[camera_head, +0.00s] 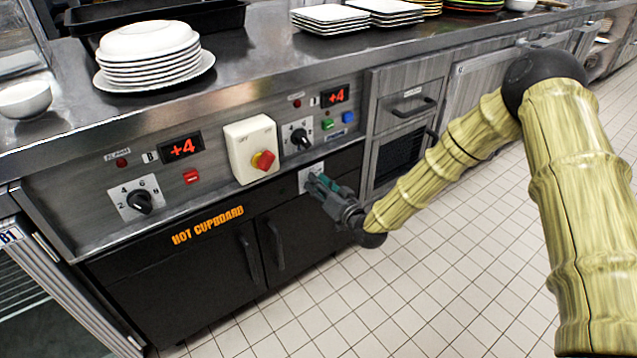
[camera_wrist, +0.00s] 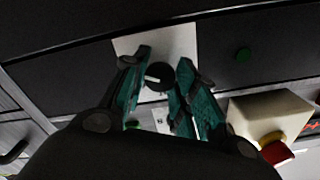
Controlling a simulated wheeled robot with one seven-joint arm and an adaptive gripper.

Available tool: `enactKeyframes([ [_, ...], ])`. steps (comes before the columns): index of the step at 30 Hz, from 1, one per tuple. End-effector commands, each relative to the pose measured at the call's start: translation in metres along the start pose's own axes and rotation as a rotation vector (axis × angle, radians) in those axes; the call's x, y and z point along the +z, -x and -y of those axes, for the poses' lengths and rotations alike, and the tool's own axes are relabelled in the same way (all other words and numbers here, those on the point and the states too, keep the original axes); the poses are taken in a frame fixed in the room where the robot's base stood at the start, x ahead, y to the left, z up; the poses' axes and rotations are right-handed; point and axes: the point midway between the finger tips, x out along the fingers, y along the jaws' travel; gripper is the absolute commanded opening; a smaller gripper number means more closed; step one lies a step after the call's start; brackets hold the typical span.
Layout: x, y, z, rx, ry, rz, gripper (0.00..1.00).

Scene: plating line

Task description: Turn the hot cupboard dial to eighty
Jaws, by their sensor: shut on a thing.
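The hot cupboard dial (camera_wrist: 158,76) is a small black knob with a white pointer mark, set on a pale plate (camera_wrist: 185,40) in the wrist view. In that view the pointer mark lies roughly sideways; the scale figures are too dark and covered to read. My gripper (camera_wrist: 160,72) has its teal fingers on either side of the knob and is shut on it. In the head view my gripper (camera_head: 320,184) reaches the pale plate (camera_head: 309,174) above the black cupboard doors, and it hides the knob there. The orange lettering HOT CUPBOARD (camera_head: 208,226) is on the black front.
A cream switch box (camera_head: 250,147) with a red and yellow knob (camera_head: 263,160) juts out just up and left of my gripper. Other dials (camera_head: 139,201) (camera_head: 300,138) sit on the steel panel. Door handles (camera_head: 276,245) are below. The tiled floor is clear.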

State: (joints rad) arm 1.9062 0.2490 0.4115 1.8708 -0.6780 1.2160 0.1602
Motion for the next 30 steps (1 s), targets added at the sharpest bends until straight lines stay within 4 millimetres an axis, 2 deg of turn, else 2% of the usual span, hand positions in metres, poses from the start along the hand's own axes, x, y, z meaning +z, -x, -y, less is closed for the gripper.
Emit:
enactKeyframes([
  [20, -0.0017, -0.0003, -0.0015, 0.002, -0.058, -0.003, 0.04],
  [21, -0.0017, -0.0003, -0.0015, 0.002, -0.058, -0.003, 0.34],
  [24, -0.0014, -0.0002, -0.0014, 0.002, -0.057, -0.003, 0.51],
  [30, -0.0008, -0.0001, -0.0007, 0.001, -0.058, -0.002, 0.51],
])
